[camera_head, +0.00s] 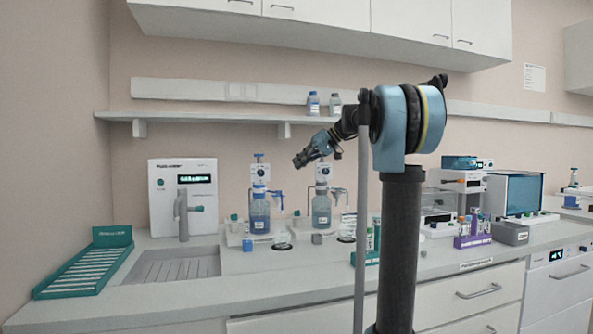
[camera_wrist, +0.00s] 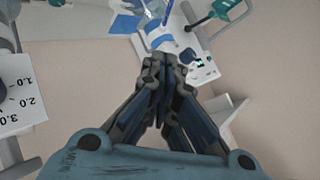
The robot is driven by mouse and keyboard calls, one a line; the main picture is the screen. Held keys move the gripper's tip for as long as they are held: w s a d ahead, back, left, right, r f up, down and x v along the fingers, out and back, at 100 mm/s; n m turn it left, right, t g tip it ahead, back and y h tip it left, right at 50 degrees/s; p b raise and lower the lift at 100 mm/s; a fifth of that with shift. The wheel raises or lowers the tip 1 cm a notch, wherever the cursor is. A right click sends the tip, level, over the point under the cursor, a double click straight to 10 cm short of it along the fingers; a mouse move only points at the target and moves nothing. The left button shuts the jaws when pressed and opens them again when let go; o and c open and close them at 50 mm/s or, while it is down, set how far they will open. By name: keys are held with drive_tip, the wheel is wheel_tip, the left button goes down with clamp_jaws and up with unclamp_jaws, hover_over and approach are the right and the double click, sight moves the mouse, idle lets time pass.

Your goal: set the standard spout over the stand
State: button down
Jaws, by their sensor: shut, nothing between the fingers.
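Two pump-top dispenser bottles stand on the counter, each on a white base with an upright back plate. The left bottle (camera_head: 260,215) has a blue spout (camera_head: 276,194) reaching right. The right bottle (camera_head: 321,211) has a spout (camera_head: 340,191) also reaching right. I cannot tell which spout is the standard one. My gripper (camera_head: 299,161) is shut and empty, in the air above and between the two dispensers. In the wrist view its closed fingertips (camera_wrist: 163,62) overlap a blue-banded item near a white base (camera_wrist: 204,70); a teal part (camera_wrist: 230,8) shows at the top right.
A tap unit (camera_head: 182,190) and sink (camera_head: 175,266) are at the left, beside a green rack (camera_head: 90,264). A shelf (camera_head: 220,118) with small bottles hangs behind. A purple rack (camera_head: 473,240) and instruments stand at right. The front counter strip is mostly clear.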

drive_tip(key=a+f, duration=0.8)
drive_tip(key=shift+d, duration=0.1)
idle(0.5)
